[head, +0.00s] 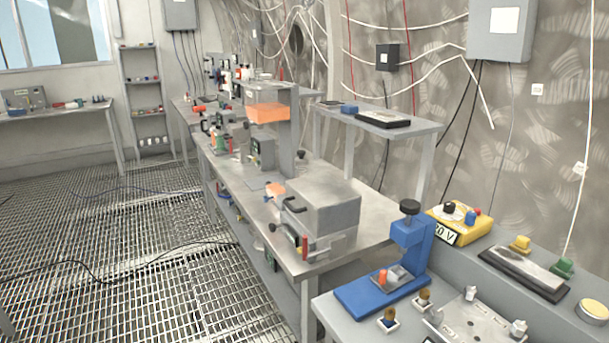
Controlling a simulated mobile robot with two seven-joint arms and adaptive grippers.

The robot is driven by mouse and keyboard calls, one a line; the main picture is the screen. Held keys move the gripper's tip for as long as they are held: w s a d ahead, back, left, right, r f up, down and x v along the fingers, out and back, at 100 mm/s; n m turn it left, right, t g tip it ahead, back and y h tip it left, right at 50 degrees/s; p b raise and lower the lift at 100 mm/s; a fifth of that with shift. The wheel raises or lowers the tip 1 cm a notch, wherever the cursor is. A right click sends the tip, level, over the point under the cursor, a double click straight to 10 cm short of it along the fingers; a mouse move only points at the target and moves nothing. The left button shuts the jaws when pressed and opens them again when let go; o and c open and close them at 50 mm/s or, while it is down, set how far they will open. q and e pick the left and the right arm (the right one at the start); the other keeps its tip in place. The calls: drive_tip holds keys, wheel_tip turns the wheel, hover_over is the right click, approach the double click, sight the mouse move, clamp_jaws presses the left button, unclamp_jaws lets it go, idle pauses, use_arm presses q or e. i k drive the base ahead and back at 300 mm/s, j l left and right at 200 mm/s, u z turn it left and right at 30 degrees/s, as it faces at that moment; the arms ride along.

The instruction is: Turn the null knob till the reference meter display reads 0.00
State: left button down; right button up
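A yellow box (460,228) stands on a grey ledge at the right. It has a black knob (449,207), a blue knob (470,217) and a white label with black characters ending in "0 V" (442,233). I cannot tell whether this box is the reference meter or whether one of its knobs is the null knob. No display reading 0.00 can be made out. Neither of my grippers is in view.
A blue press-like stand (409,236) is on the near bench, beside a metal plate (470,325) with small fittings. A grey box (322,205) sits on the long bench (375,234) behind. Grated floor (150,240) at the left is mostly open, with a black cable across it.

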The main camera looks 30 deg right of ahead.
sight(471, 215)
drive_tip(key=i+z, duration=0.4)
drive_tip(key=i+j+z, duration=0.5)
drive_tip(key=i+z, duration=0.25)
drive_tip(key=i+j+z, duration=0.25)
drive_tip(key=z, duration=0.15)
drive_tip(key=j, duration=0.1)
